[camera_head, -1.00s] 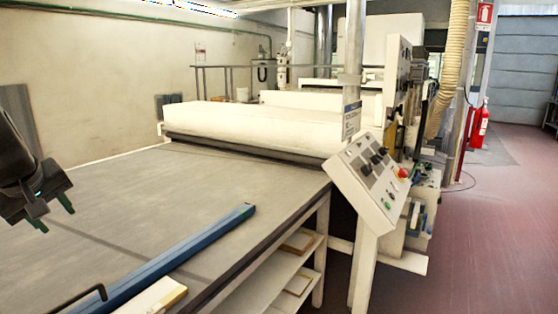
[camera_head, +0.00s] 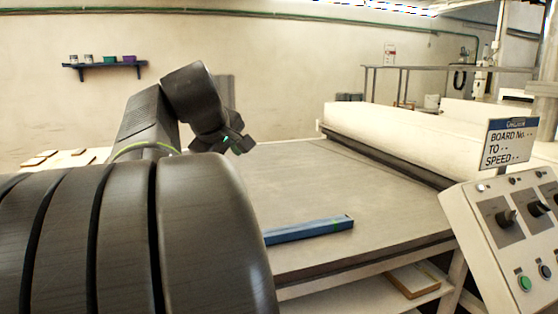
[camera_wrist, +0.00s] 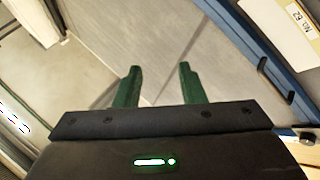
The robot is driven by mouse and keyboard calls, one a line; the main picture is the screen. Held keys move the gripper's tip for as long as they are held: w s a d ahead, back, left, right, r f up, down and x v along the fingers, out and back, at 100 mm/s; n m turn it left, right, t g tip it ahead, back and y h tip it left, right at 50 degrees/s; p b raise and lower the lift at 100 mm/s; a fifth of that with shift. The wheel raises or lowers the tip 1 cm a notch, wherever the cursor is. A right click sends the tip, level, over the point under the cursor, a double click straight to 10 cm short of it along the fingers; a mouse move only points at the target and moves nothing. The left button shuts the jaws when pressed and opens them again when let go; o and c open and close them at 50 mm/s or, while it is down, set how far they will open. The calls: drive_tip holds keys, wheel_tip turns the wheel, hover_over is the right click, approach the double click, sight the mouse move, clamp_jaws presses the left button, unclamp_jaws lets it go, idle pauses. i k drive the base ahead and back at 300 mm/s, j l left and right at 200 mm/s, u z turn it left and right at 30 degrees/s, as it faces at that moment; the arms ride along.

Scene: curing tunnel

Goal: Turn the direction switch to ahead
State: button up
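A cream control panel (camera_head: 465,215) stands tilted at the right edge of the head view, partly cut off. It carries black rotary switches (camera_head: 507,216), with a green button (camera_head: 524,282) below. I cannot read which switch is the direction switch or where it points. My gripper (camera_head: 238,146) is well left of the panel, above the far-left part of the grey belt table, and touches nothing. In the wrist view my gripper (camera_wrist: 159,70) has its two green fingers apart with nothing between them. The panel is not recognisable in the wrist view.
The grey table (camera_head: 330,185) fills the middle, with a blue bar (camera_head: 310,229) near its front edge. A sign (camera_head: 509,143) stands above the panel. The white tunnel housing (camera_head: 400,140) lies behind. My arm covers the lower left. A shelf (camera_head: 105,66) hangs on the wall.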

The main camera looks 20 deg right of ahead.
sight(536, 208)
drive_tip(key=k+l, duration=0.2)
drive_tip(key=l, duration=0.3)
drive_tip(key=k+l+u, duration=0.15)
drive_tip(key=l, duration=0.3)
drive_tip(key=k+l, duration=0.2)
drive_tip(key=l, duration=0.3)
drive_tip(key=k+l+u, duration=0.1)
drive_tip(key=l, duration=0.35)
drive_tip(key=k+l, duration=0.35)
drive_tip(key=k+l+u, duration=0.15)
drive_tip(key=l, duration=0.35)
drive_tip(key=k+l, duration=0.3)
drive_tip(key=l, duration=0.15)
drive_tip(key=k+l+u, duration=0.1)
drive_tip(key=k+l, duration=0.15)
drive_tip(key=l, duration=0.15)
